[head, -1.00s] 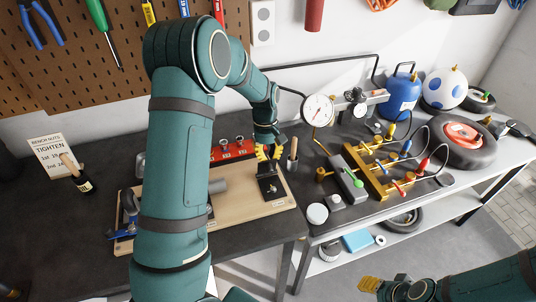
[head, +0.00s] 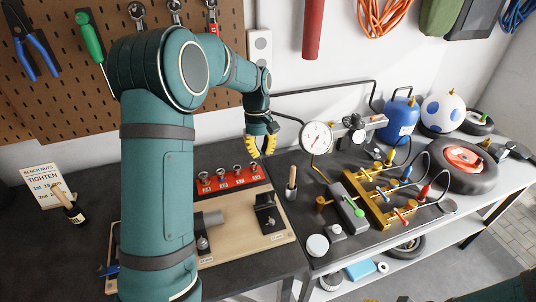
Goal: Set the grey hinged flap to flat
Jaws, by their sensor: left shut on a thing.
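A small dark grey hinged piece (head: 265,201), which looks like the flap, is at the right end of a light wooden board (head: 274,238) on the bench. It seems raised from its base, but its exact angle is too small to tell. My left gripper (head: 262,147) is above and behind the board, clear of the flap, with yellow fingers pointing down. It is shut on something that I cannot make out. My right gripper (head: 372,300) shows only as a yellow sliver at the bottom edge; its fingers are cut off.
A red strip (head: 229,184) with several knobs lies behind the flap. A cup with a wooden handle (head: 291,181) stands right of it. A pressure gauge (head: 317,138) and a brass manifold (head: 366,191) are farther right.

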